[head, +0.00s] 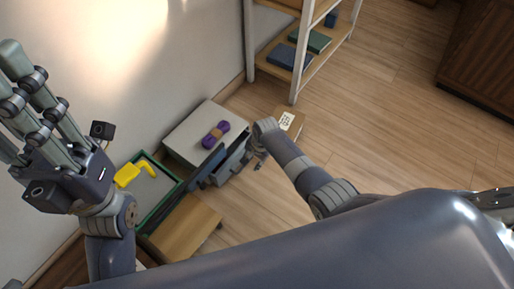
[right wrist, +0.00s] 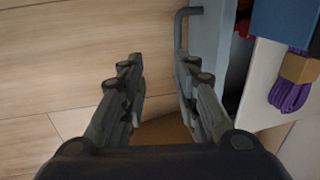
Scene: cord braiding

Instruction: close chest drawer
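The chest (head: 187,133) is a low, pale unit against the wall, with a purple cord bundle (head: 216,134) on top. Its grey drawer (head: 232,164) stands out from the front. In the right wrist view, a dark bar handle (right wrist: 182,32) shows beside the drawer's opening, with something red inside. My right gripper (head: 259,159) is at the drawer's front end. In the right wrist view its fingers (right wrist: 158,92) are apart with nothing between them; the right finger is close to the handle, contact unclear. My left gripper (head: 32,97) is raised at the far left, fingers spread and empty.
A green-rimmed tray (head: 158,207) with a yellow object (head: 128,174) is left of the chest, near a wooden surface (head: 184,227). A cardboard box (head: 289,121) sits on the floor behind my right gripper. A shelf (head: 297,62) stands beyond.

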